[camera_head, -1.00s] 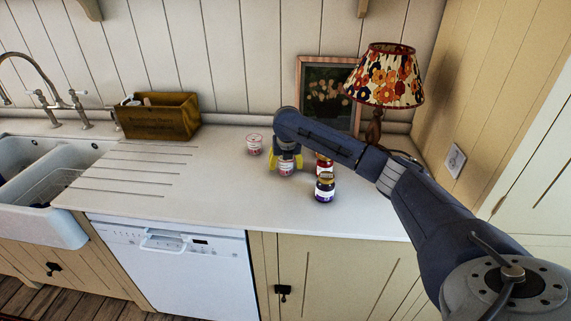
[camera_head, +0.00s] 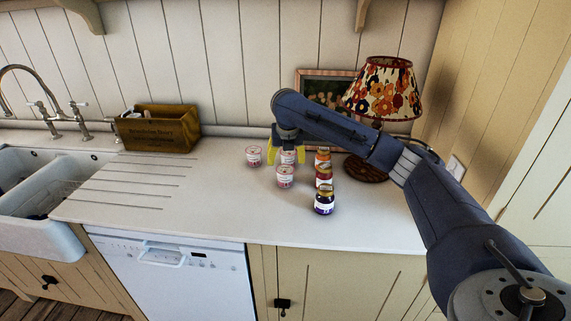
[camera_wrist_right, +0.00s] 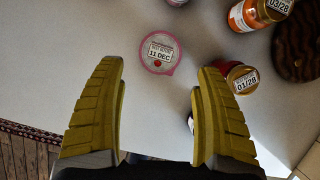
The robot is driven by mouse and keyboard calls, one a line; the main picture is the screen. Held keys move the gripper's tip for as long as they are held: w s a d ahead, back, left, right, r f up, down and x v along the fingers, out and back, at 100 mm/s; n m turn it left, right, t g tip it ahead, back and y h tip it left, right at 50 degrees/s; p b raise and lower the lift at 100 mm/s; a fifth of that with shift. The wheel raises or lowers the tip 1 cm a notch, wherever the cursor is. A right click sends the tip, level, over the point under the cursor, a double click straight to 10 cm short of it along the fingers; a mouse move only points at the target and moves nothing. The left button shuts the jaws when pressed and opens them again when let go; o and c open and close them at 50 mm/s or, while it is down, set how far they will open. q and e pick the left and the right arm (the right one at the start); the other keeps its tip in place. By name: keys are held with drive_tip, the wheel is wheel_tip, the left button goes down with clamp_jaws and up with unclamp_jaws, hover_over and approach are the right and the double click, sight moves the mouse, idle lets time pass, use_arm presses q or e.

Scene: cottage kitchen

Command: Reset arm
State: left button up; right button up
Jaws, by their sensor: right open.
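My right gripper (camera_head: 287,156) is open and empty above the counter, fingers pointing down. In the right wrist view the spread yellow fingers (camera_wrist_right: 160,68) have a pink-rimmed pot (camera_wrist_right: 160,53) labelled "11 DEC" beyond them, with nothing held. In the head view one pink-and-white pot (camera_head: 285,177) stands in front of the gripper, another pot (camera_head: 253,157) to its left, and a third pot (camera_head: 289,158) is partly hidden behind the fingers. My left gripper is not in view.
An orange jar (camera_head: 322,156), a red jar (camera_head: 324,175) and a dark purple jar (camera_head: 324,203) stand right of the pots. A floral lamp (camera_head: 384,92) and a framed picture (camera_head: 313,85) are behind. A wooden box (camera_head: 157,132) stands by the sink (camera_head: 45,228). The counter's left-middle is clear.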

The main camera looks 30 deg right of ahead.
drive_tip(key=shift+s+r, duration=0.15)
drive_tip(key=shift+r, duration=0.25)
